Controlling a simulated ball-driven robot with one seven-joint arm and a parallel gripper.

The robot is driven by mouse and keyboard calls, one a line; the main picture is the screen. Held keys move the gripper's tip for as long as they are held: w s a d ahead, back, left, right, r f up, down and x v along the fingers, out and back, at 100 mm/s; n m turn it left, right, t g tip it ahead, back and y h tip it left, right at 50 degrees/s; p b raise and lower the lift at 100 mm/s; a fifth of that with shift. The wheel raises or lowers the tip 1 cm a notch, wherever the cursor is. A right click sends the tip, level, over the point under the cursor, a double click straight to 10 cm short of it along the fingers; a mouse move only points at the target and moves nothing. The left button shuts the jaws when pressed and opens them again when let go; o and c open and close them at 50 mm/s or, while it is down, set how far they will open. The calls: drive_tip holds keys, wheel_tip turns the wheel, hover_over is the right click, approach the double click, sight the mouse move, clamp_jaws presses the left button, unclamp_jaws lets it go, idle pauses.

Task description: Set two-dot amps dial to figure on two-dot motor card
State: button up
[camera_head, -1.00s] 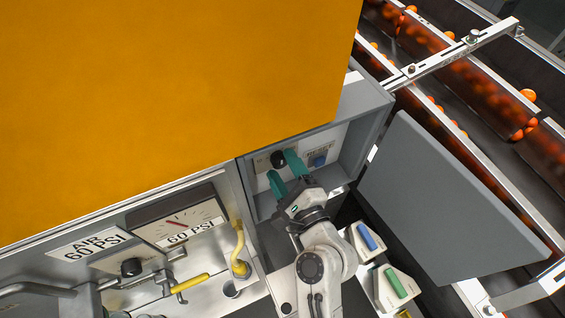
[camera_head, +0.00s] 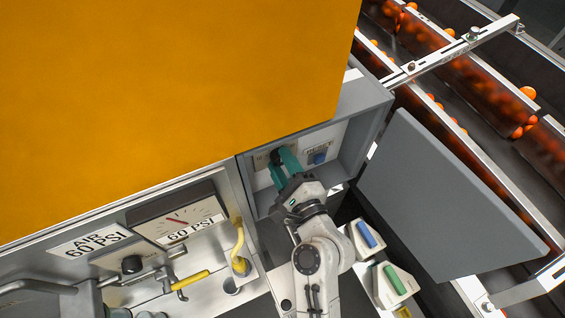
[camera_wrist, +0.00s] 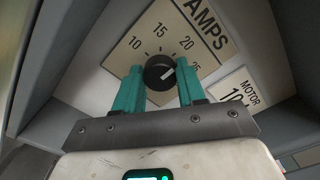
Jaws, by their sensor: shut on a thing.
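The amps dial is a round black knob (camera_wrist: 158,71) on a cream plate (camera_wrist: 215,49) marked AMPS, with figures 10, 15, 20 and 25 around it. Its white mark points to the right, roughly between 20 and 25. My gripper (camera_wrist: 159,80) is shut on the knob, with one teal finger on each side. In the head view, my gripper (camera_head: 281,164) reaches into the open grey box and partly hides the knob (camera_head: 276,157). The motor card (camera_wrist: 243,91) is right of the dial and reads MOTOR and 10, partly cut off by my gripper. I see no dots.
A blue button (camera_head: 320,158) sits under a label right of the dial. The open grey door (camera_head: 440,200) stands to the right. An orange panel (camera_head: 170,100) fills the upper left. A pressure gauge (camera_head: 180,220) and yellow-handled valves are at lower left.

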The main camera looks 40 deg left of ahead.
drive_tip(key=shift+f+n+b, duration=0.1)
drive_tip(key=shift+n+b, duration=0.2)
drive_tip(key=n+b, duration=0.2)
drive_tip(key=n, duration=0.1)
drive_tip(key=shift+f+n+b, duration=0.15)
drive_tip(key=shift+n+b, duration=0.15)
drive_tip(key=n+b, duration=0.3)
drive_tip(key=n, duration=0.1)
drive_tip(key=shift+s+f, duration=0.1)
drive_tip(key=n+b, duration=0.5)
drive_tip(key=shift+f+n, duration=0.1)
drive_tip(key=shift+n, duration=0.3)
drive_tip(key=shift+n+b, duration=1.5)
drive_tip(key=shift+n, duration=0.4)
drive_tip(key=o, duration=1.1)
drive_tip(key=shift+r, duration=0.25)
drive_tip(key=shift+c, duration=0.2)
